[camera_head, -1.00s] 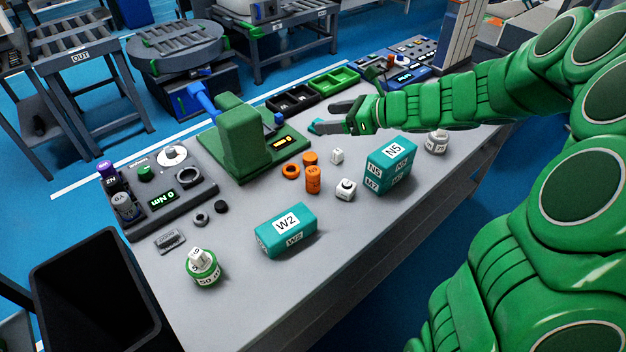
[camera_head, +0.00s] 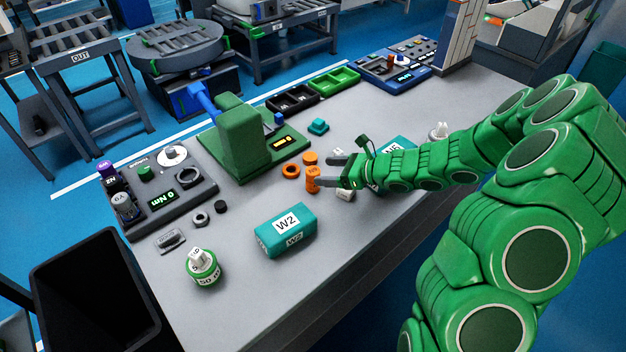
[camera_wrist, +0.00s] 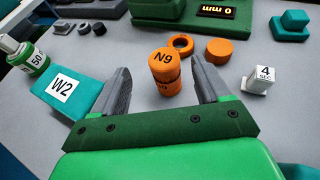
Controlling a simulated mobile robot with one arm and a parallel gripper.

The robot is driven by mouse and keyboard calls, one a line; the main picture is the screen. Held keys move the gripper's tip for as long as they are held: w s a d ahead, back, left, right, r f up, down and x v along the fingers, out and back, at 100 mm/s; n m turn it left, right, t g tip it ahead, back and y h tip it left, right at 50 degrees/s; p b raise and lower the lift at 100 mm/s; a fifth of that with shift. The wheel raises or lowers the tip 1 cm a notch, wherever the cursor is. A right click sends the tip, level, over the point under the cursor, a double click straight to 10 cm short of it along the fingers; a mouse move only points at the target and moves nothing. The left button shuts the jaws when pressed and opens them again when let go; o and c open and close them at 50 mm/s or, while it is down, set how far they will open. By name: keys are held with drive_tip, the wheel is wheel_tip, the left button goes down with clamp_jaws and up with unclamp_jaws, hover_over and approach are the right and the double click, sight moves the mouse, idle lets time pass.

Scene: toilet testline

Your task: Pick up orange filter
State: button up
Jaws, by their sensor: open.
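An orange cylinder (camera_head: 313,183) stands upright on the grey bench. In the wrist view the orange cylinder (camera_wrist: 165,73) has N9 on its top and sits between my two fingers, with gaps on both sides. An orange ring (camera_head: 290,171) and a flat orange disc (camera_head: 310,158) lie close behind it; the ring (camera_wrist: 181,44) and disc (camera_wrist: 219,50) also show in the wrist view. My gripper (camera_head: 325,171) is open and empty, low over the bench, with its fingertips pointing at the cylinder. Contact between fingers and cylinder cannot be told.
A teal W2 box (camera_head: 286,231) stands left of the gripper in the wrist view. A white block (camera_wrist: 258,78) is to the right. A green press (camera_head: 242,140) stands behind the orange parts. A second teal box (camera_head: 398,146) is partly hidden by my arm.

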sight(308, 172)
drive_tip(key=shift+d+f+x, duration=0.1)
drive_tip(key=shift+f+x, duration=0.1)
drive_tip(key=shift+x, duration=1.7)
drive_tip(key=shift+d+f+x, duration=0.1)
drive_tip(key=shift+f+x, duration=0.05)
drive_tip(key=shift+x, duration=1.8)
drive_tip(key=shift+w, duration=0.15)
drive_tip(key=c, duration=1.1)
